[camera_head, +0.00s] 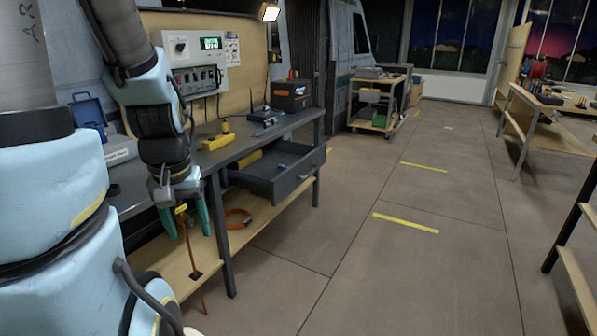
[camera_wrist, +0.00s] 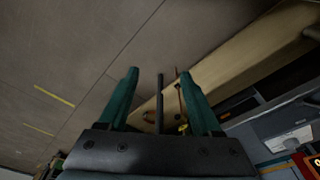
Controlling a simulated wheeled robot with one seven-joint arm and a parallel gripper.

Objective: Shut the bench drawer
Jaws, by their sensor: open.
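The bench drawer (camera_head: 285,177) is dark grey and stands pulled out from under the dark bench top (camera_head: 240,143). Its handle (camera_head: 307,177) is on the front panel, facing the aisle. A yellow item and a small blue item lie inside it. My gripper (camera_head: 189,237) points down in front of the bench, left of the drawer and apart from it. Its green fingers are spread and empty; they also show in the wrist view (camera_wrist: 160,85), with floor and the wooden lower shelf beyond. I cannot make out the drawer clearly in the wrist view.
A bench leg (camera_head: 221,236) stands between my gripper and the drawer. The lower shelf (camera_head: 250,226) holds an orange cable coil (camera_head: 238,218). A yellow tool (camera_head: 218,137) and a black-orange box (camera_head: 291,95) sit on top. The aisle floor (camera_head: 400,260) is clear.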

